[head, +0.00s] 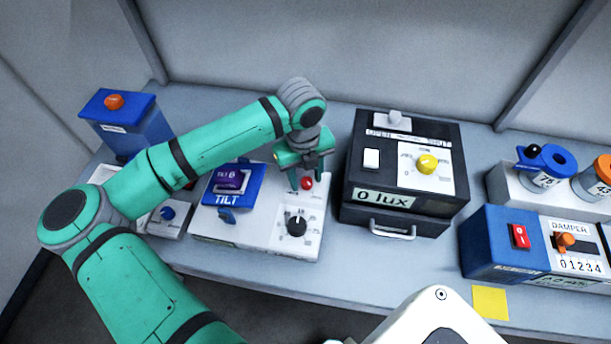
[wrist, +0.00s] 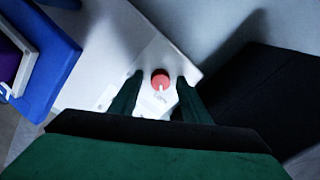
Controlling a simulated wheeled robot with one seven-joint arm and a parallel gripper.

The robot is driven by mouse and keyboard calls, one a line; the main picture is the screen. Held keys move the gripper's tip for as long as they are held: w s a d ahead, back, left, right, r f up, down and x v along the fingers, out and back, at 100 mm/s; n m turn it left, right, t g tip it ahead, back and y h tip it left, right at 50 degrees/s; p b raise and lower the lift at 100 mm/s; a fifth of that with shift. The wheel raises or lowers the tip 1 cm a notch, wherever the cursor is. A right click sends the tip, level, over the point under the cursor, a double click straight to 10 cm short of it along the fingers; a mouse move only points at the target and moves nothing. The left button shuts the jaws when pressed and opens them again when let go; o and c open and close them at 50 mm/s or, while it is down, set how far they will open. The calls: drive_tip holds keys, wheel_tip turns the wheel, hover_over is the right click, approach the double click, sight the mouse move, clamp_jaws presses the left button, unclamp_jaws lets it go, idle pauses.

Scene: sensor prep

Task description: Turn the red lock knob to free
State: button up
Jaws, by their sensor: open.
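The red lock knob (head: 307,183) is a small round knob on the white panel of the tilt unit (head: 258,232), near its back right. In the wrist view the red knob (wrist: 160,79) shows from above, with a pale pointer mark on its near side and small lettering below it that I cannot read. My gripper (head: 305,186) is above the knob, pointing down. In the wrist view its two fingers (wrist: 158,88) are apart, one on each side of the knob, with a gap to it. I cannot tell how far above the panel the fingertips are.
A black dial (head: 296,225) sits in front of the red knob on the same panel. A blue tilt stage (head: 235,184) with a purple display is to its left. The black lux box (head: 403,170) stands close on the right. A blue box (head: 125,125) with an orange button is at the far left.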

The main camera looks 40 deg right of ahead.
drive_tip(key=c, duration=1)
drive_tip(key=shift+c, duration=0.2)
